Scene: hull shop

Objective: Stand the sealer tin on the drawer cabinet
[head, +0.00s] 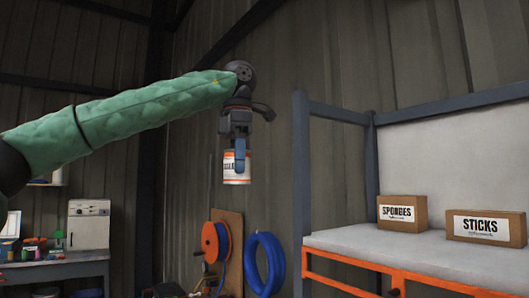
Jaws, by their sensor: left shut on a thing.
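My left gripper (238,150) is at the end of the green-sleeved arm that comes in from the left. It points down and is shut on a white tin with orange bands (236,177), which I take for the sealer tin. The tin hangs upright in the air in front of the corrugated wall. Its label is partly covered by a blue finger and is too small to read in full. My right gripper is not in view. I cannot make out a drawer cabinet for certain.
A shelf rack (340,239) at the right bears a SPONGES box (403,224) and a STICKS box (485,238). A board with an orange reel (211,243) and a blue hose coil (264,263) are below the tin. A workbench (60,269) with small items stands at the left.

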